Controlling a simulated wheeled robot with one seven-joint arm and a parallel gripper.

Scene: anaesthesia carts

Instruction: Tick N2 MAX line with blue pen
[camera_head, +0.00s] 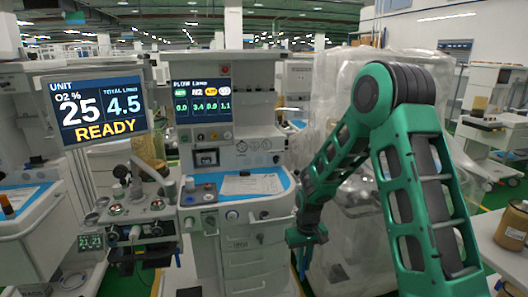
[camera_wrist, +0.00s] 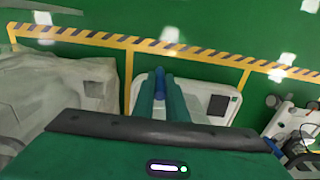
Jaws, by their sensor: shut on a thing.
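My gripper (camera_wrist: 160,84) is shut on a blue pen, and its two green fingers are together in the wrist view. The blue pen (camera_wrist: 160,72) shows only as a short blue end between the fingertips. In the head view my gripper (camera_head: 305,238) hangs low, just right of the middle cart's drawers, apart from the worktop. A white printed sheet (camera_head: 252,185) lies on the blue worktop (camera_head: 208,179) of that cart. Its lines are too small to read here. The flow screen (camera_head: 202,104) above it shows several readings, one labelled N2.
The unit screen (camera_head: 101,108) reads O2 25, total 4.5, READY. A plastic-wrapped machine (camera_head: 345,110) stands behind my arm. A brown drum (camera_head: 512,228) is at far right.

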